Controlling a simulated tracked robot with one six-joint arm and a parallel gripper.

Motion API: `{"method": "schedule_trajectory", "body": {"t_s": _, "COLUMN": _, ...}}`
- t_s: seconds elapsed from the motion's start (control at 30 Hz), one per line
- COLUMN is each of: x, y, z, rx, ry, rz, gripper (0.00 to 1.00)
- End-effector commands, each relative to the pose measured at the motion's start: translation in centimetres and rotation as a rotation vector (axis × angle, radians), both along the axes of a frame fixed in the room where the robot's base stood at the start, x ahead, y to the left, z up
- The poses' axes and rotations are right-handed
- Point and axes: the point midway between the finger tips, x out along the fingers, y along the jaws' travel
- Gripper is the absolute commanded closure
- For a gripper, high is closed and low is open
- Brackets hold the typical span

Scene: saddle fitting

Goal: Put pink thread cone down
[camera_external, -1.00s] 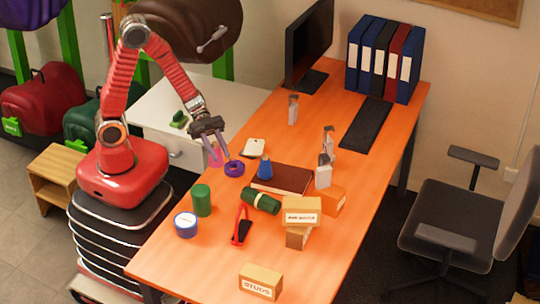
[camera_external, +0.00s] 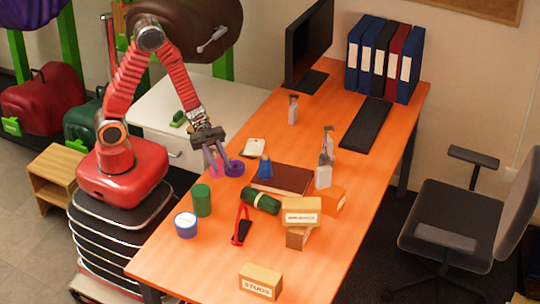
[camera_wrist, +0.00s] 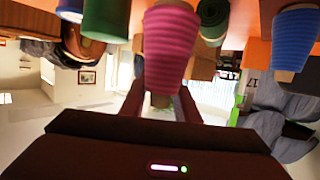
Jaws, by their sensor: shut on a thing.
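The pink thread cone (camera_wrist: 171,48) is large in the middle of the wrist view, between the two fingers of my gripper (camera_wrist: 160,105). My gripper (camera_external: 214,165) is shut on the cone. In the external view the pink cone (camera_external: 218,166) shows only as a small patch, mostly hidden by the fingers. It is at the desk's left edge area, close beside a purple ring-shaped roll (camera_external: 235,168). I cannot tell whether the cone's base touches the orange desk (camera_external: 200,250).
A blue thread cone (camera_external: 265,168), a brown book (camera_external: 284,179) and a white item (camera_external: 254,148) lie to the right. A green cylinder (camera_external: 202,200), a blue-and-white tin (camera_external: 186,224) and a dark green roll (camera_external: 260,200) are nearer.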

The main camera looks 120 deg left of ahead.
Motion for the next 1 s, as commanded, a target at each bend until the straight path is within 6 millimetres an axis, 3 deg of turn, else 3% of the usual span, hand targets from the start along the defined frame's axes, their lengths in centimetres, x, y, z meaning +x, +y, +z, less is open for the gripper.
{"method": "schedule_trajectory", "body": {"t_s": 0.3, "x": 0.0, "y": 0.0, "z": -3.5, "rx": -0.002, "ry": 0.002, "rz": 0.000, "gripper": 0.96}}
{"method": "schedule_trajectory", "body": {"t_s": 0.77, "x": 0.0, "y": 0.0, "z": -4.0, "rx": -0.001, "ry": 0.001, "rz": 0.000, "gripper": 0.96}}
{"method": "schedule_trajectory", "body": {"t_s": 1.0, "x": 0.0, "y": 0.0, "z": -5.9, "rx": -0.004, "ry": 0.003, "rz": 0.001, "gripper": 0.96}}
